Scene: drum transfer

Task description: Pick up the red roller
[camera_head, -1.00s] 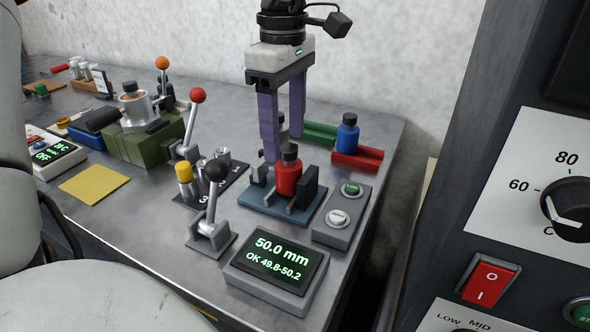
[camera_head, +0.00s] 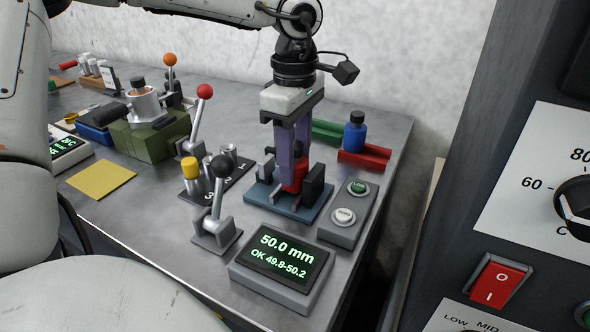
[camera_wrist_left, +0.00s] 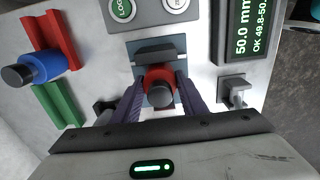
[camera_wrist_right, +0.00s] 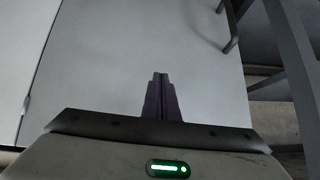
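The red roller (camera_head: 298,176) stands upright in the blue gauge fixture (camera_head: 256,190), between the fixture's dark blocks. My left gripper (camera_head: 292,180) reaches down over it with its purple fingers on both sides, partly hiding it. In the left wrist view, the red roller (camera_wrist_left: 157,76) with its dark cap fills the space between the fingertips (camera_wrist_left: 160,85), which appear to touch its sides. My right gripper (camera_wrist_right: 161,80) is shut and empty over a plain pale surface. It is outside the head view.
A two-button box (camera_head: 346,220) and a lit display (camera_head: 282,262) stand in front. Black-knobbed (camera_head: 219,166) and red-knobbed (camera_head: 204,92) levers stand to the left.

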